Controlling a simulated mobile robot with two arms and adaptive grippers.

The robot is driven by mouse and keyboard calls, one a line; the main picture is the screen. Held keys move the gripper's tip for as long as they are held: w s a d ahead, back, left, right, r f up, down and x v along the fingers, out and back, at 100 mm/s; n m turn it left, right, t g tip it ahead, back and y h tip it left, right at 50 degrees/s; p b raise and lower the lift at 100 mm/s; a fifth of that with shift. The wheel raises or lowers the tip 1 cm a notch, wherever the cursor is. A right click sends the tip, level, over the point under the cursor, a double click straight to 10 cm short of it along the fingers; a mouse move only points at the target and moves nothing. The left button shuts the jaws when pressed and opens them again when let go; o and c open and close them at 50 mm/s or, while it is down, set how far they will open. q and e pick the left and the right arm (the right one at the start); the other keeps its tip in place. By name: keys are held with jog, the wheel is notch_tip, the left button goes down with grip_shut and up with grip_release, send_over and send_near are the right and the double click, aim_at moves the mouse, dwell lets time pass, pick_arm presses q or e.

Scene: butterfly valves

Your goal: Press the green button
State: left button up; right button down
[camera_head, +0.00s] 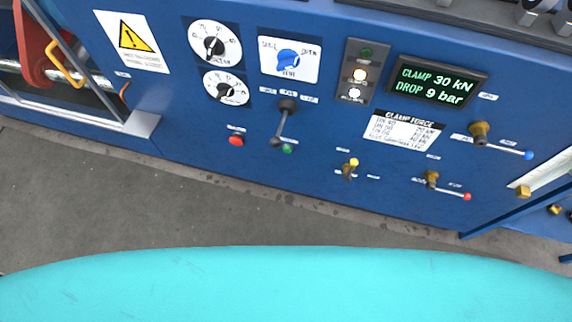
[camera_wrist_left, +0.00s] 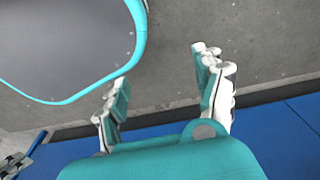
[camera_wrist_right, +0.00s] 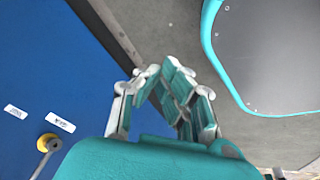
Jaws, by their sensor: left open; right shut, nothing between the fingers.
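The green button (camera_head: 287,148) is a small round knob low on the blue panel (camera_head: 330,190) in the head view. It sits just below a black lever (camera_head: 285,118) and to the right of a red button (camera_head: 237,140). Neither gripper shows in the head view. My left gripper (camera_wrist_left: 163,88) shows in the left wrist view, open and empty, with its fingers wide apart over grey floor. My right gripper (camera_wrist_right: 178,85) shows in the right wrist view, shut with nothing between the fingers, beside the blue panel's edge. The green button is in neither wrist view.
The panel carries two dials (camera_head: 215,43), a blue knob (camera_head: 288,60), a lit display (camera_head: 437,84) and brass valves (camera_head: 480,132) with levers. A yellow-topped valve (camera_head: 351,167) is right of the green button. Grey floor (camera_head: 120,200) lies clear before the panel.

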aim_at(287, 150)
pick_arm(q)
jog(key=w+d+r+t+b, duration=0.1)
jog(key=w+d+r+b, duration=0.1)
jog(key=w+b, duration=1.05)
pick_arm(e)
jog(key=w+a+r+n+t+y+b, duration=0.1)
jog(key=w+a+n+t+y, duration=0.3)
jog(key=w, duration=0.6)
jog(key=w+a+r+n+t+b, duration=0.1)
jog(key=w+a+n+t, duration=0.3)
jog(key=w, duration=0.6)
pick_arm(q)
notch_tip(287, 150, up, 9)
jog(key=s+t+b, duration=0.1)
jog(key=s+b, duration=0.1)
jog(key=b, duration=0.8)
jog(key=shift+s+a, duration=0.2)
jog(key=shift+a, duration=0.1)
pick_arm(e)
jog(key=w+a+r+n+t+y, duration=0.3)
jog(key=w+a+r+n+y, duration=0.1)
jog(key=a+r+n, duration=0.5)
jog(key=shift+w+r, duration=0.4)
pick_arm(q)
jog(key=shift+f, duration=0.1)
